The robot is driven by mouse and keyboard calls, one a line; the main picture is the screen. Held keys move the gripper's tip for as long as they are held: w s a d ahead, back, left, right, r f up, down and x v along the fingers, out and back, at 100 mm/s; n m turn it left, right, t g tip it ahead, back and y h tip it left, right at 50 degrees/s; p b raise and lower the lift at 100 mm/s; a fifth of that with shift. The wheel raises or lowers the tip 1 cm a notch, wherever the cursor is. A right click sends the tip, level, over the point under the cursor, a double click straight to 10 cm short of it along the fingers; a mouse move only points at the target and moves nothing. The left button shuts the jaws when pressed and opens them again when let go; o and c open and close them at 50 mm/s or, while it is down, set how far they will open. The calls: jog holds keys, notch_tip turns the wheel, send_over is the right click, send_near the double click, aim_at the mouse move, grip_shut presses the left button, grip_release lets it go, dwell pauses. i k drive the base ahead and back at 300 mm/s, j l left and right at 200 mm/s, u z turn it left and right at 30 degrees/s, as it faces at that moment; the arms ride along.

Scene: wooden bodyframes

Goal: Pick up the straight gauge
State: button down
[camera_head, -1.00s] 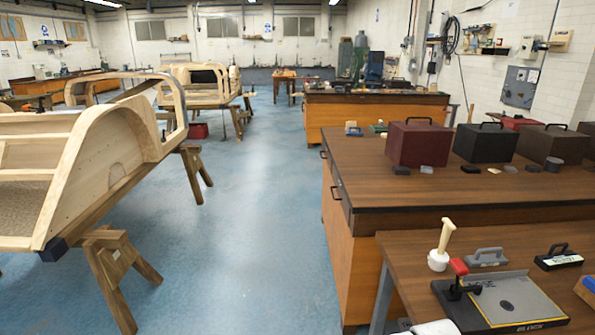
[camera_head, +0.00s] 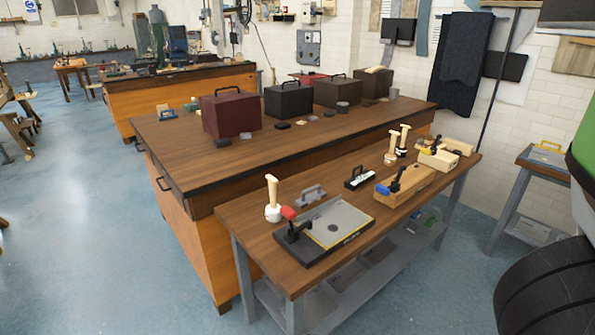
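No part of my gripper shows. On the near work table (camera_head: 262,243), a grey handled tool (camera_head: 311,196) and a black handled block with a white label (camera_head: 359,178) lie apart behind a flat grey plate fixture (camera_head: 330,228). I cannot tell from this distance which of these, if either, is the straight gauge. The plate fixture has a black clamp with a red tip. A cream-handled mallet (camera_head: 272,200) stands upright to its left.
A wooden block with a blue-tipped clamp (camera_head: 405,184) and more mallets stand on the table's right half. A long bench (camera_head: 165,140) with several boxes is behind. A large dark ribbed, tyre-like shape (camera_head: 545,295) is close at right.

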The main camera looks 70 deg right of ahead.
aim_at(362, 177)
jog(key=z, duration=2.05)
jog(key=l, duration=0.1)
jog(key=i+u, duration=0.05)
